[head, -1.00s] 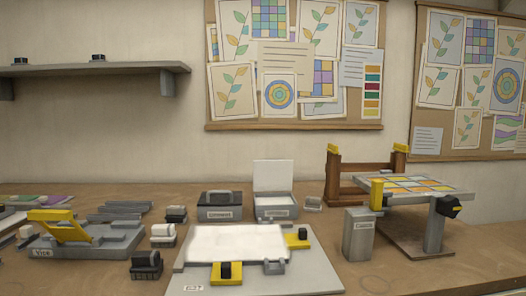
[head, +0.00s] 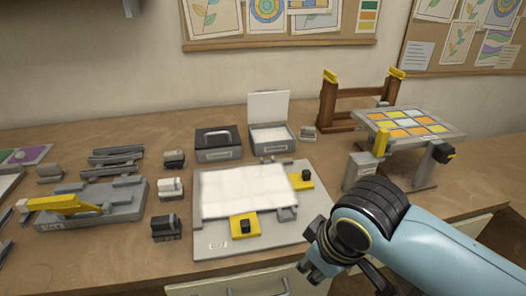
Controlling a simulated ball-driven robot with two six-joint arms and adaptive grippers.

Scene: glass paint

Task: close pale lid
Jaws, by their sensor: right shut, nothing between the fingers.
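The pale lid (head: 268,107) stands upright, open, at the back of a small grey box (head: 273,149) in the middle of the bench. The box's light inside shows, and its front carries a label too small to read. My right gripper (head: 312,271) is at the bottom of the head view, at the bench's front edge. It is shut and empty, well in front of the box and apart from it. My left gripper is not in view.
A dark-lidded box (head: 217,152) with a handle stands left of the pale-lidded one. A board (head: 265,238) with a white sheet and yellow clamps lies in front.

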